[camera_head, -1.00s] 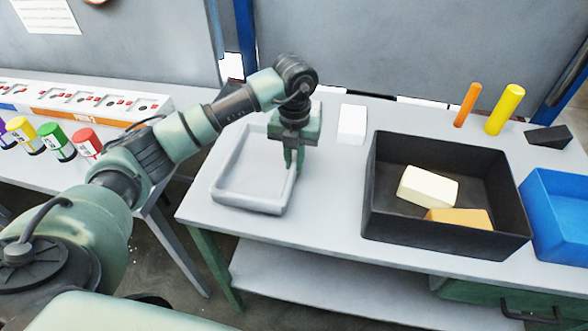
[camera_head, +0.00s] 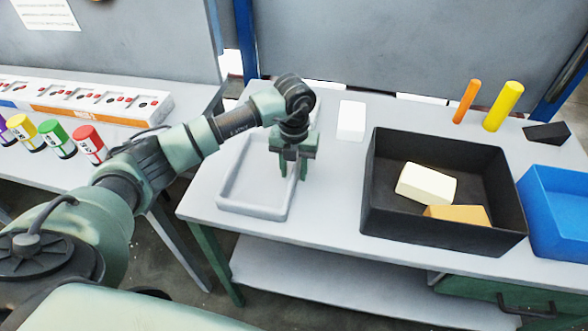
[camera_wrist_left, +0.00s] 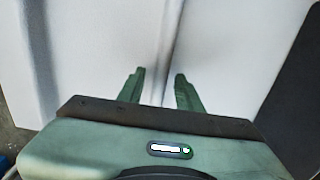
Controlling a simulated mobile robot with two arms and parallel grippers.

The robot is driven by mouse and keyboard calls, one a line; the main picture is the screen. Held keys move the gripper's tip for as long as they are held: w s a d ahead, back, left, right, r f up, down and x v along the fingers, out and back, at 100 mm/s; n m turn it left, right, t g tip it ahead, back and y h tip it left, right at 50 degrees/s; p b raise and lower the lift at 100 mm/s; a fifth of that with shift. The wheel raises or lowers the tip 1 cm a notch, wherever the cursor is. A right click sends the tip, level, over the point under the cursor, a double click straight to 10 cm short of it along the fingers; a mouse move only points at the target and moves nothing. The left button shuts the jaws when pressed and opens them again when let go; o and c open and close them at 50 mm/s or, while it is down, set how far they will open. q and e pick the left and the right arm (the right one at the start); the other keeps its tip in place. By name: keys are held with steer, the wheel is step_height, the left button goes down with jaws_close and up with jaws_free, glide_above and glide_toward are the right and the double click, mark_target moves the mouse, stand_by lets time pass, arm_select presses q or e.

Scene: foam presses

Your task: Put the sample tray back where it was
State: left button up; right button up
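The sample tray (camera_head: 233,206), shallow and pale grey, is at the left end of the grey table and looks flat on it. My left gripper (camera_head: 293,175) points down at the tray's right wall. In the left wrist view the gripper (camera_wrist_left: 160,85) is open, with a gap between its fingers. The tray wall (camera_wrist_left: 165,50) runs up the picture in line with that gap, and neither finger visibly pinches it. The tray looks empty, though my gripper hides part of its right side. My right gripper is not in view.
A black bin (camera_head: 440,235) with a cream block (camera_head: 426,183) and a tan block (camera_head: 458,215) stands right of the tray. A white block (camera_head: 351,120) lies behind. A blue bin (camera_head: 560,215) and orange and yellow cylinders are farther right. Coloured cans stand on the left bench.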

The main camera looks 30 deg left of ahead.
arm_select(q)
steer(key=shift+r, duration=0.3)
step_height(320, 180, up, 12)
steer(key=b, duration=0.3)
steer(key=shift+f, duration=0.2)
